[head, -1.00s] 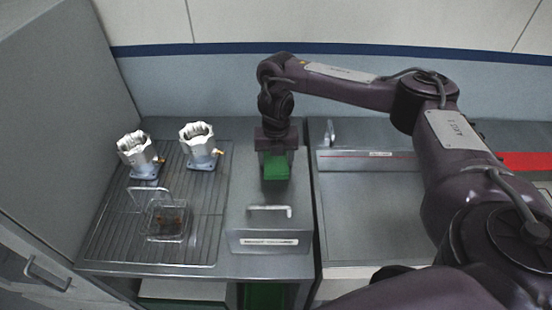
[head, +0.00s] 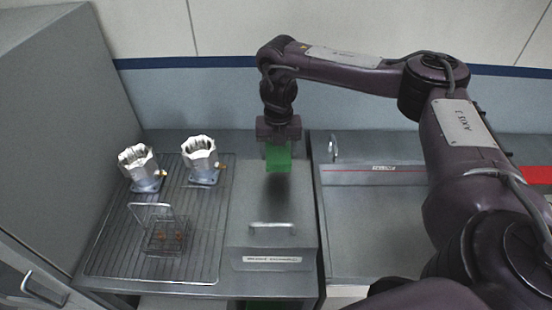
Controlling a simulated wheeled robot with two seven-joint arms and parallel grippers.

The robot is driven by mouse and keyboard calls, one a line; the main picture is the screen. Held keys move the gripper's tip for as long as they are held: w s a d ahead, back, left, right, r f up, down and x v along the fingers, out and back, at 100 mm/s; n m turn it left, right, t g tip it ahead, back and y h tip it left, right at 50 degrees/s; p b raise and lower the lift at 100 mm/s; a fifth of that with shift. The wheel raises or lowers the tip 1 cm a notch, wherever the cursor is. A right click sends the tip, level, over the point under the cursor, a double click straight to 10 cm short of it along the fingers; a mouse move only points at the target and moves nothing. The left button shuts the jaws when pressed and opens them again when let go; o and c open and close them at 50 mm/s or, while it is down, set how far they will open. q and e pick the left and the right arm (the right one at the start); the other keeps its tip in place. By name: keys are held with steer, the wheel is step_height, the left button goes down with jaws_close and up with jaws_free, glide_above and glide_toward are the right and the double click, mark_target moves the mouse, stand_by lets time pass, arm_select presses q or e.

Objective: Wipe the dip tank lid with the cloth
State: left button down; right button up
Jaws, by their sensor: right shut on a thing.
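The dip tank lid (head: 272,205) is a flat grey metal plate with a bar handle (head: 272,228) near its front and a label on its front face. My right gripper (head: 278,146) is over the far part of the lid, pointing down. It is shut on the green cloth (head: 279,158), which hangs as a small block below the fingers. A dark shadow lies on the lid under the cloth; I cannot tell for sure whether the cloth touches the lid. My left gripper is not in view.
Left of the lid is a wire rack (head: 110,240) with two machined housings (head: 139,168) (head: 200,160) and a small wire basket (head: 167,236) with a tall handle. Right of the lid is a grey basin (head: 370,230) with a red line. A tall grey cabinet (head: 60,130) stands at the far left.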

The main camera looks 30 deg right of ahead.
steer(key=shift+w+d+r, duration=0.15)
steer(key=shift+r, duration=0.25)
steer(key=shift+w+d+r, duration=0.15)
steer(key=shift+d+r, duration=0.1)
steer(key=shift+r, duration=0.3)
steer(key=shift+s+r, duration=0.2)
steer(key=shift+r, duration=0.15)
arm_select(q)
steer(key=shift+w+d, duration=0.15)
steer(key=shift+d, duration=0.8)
arm_select(e)
steer(key=shift+a, duration=0.1)
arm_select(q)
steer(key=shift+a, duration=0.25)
arm_select(e)
steer(key=shift+w+f, duration=0.1)
